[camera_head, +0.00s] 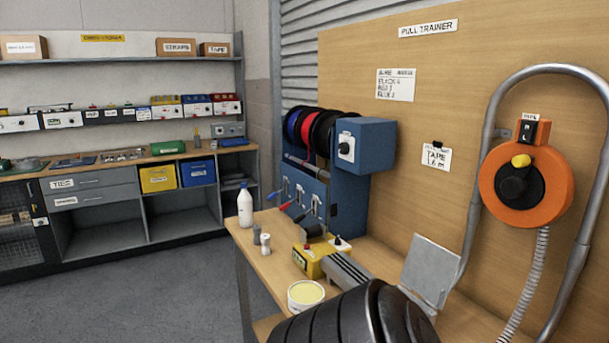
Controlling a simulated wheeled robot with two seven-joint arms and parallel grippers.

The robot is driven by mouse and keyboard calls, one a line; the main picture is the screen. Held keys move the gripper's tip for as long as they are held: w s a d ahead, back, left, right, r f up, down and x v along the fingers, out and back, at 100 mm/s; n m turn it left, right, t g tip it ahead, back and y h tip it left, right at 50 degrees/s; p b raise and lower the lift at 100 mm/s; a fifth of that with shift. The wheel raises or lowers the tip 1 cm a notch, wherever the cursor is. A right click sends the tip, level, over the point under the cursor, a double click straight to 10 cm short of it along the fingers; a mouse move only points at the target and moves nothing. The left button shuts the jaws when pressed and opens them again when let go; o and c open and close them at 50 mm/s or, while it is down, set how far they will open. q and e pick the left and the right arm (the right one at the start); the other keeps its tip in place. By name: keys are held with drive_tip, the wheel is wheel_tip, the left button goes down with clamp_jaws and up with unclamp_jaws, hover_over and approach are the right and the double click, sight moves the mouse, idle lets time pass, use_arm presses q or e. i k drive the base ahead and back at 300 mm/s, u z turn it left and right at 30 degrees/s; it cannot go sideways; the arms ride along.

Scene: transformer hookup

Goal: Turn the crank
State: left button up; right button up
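An orange round reel housing (492,186) is mounted on the wooden board at the right. A dark round hub (521,186) sits at its centre, with a yellow knob (520,160) near the hub's top edge; this looks like the crank. Neither gripper shows in the head view, and nothing is touching the hub or knob. A label stands on top of the housing, and a grey corrugated hose (527,285) hangs down from it.
A bent metal pipe (581,250) arches around the reel. A blue machine (361,145) with cable spools stands left of it on the wooden bench. A white bottle (245,207), a yellow box (309,260) and a tub (306,296) are on the bench. A large dark ribbed shape fills the bottom centre.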

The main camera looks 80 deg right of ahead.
sight(519, 184)
drive_tip(key=u, duration=0.5)
drive_tip(key=i, duration=2)
drive_tip(key=z, duration=5.65)
drive_tip(key=i, duration=1.55)
drive_tip(key=u, duration=0.05)
